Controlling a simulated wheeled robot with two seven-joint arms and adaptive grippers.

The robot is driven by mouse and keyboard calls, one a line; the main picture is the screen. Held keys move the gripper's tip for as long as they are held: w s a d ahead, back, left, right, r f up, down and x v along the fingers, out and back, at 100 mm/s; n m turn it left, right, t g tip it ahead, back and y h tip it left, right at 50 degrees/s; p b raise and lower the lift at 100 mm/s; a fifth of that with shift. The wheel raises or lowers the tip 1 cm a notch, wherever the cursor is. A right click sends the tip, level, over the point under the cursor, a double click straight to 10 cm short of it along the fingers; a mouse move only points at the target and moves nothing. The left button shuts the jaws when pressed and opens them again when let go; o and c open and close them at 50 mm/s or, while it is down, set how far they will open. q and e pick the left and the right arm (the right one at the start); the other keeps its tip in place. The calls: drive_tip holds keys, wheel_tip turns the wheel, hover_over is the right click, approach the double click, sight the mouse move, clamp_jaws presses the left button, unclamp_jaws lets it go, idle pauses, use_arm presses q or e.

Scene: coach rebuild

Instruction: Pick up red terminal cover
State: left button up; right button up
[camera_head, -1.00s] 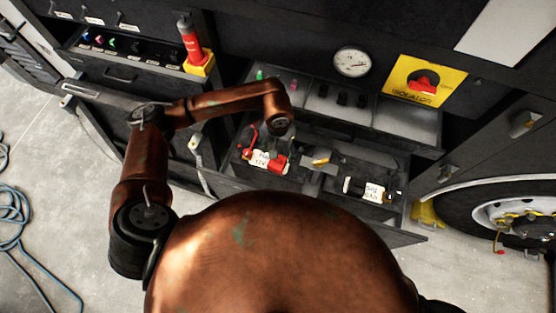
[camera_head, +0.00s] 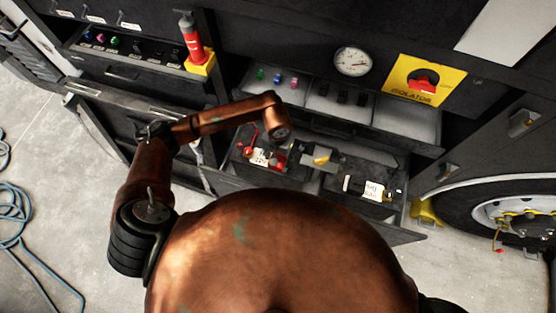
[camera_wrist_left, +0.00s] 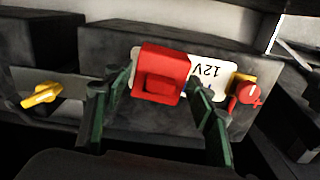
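The red terminal cover (camera_wrist_left: 160,75) sits on the dark battery beside a white 12V label (camera_wrist_left: 207,77) in the left wrist view. In the head view the cover (camera_head: 280,160) shows just below the end of my left arm. My left gripper (camera_wrist_left: 160,84) is open, its two green-sided fingers apart on either side of the cover. My right gripper is in neither view.
A red terminal marked plus (camera_wrist_left: 250,94) stands beside the label. A yellow knob (camera_wrist_left: 42,95) is on the other side. A second labelled battery (camera_head: 372,190) sits to the right in the open tray. The isolator panel (camera_head: 426,80) and gauge (camera_head: 352,61) are above.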

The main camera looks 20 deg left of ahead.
use_arm(q)
drive_tip(key=c, duration=0.8)
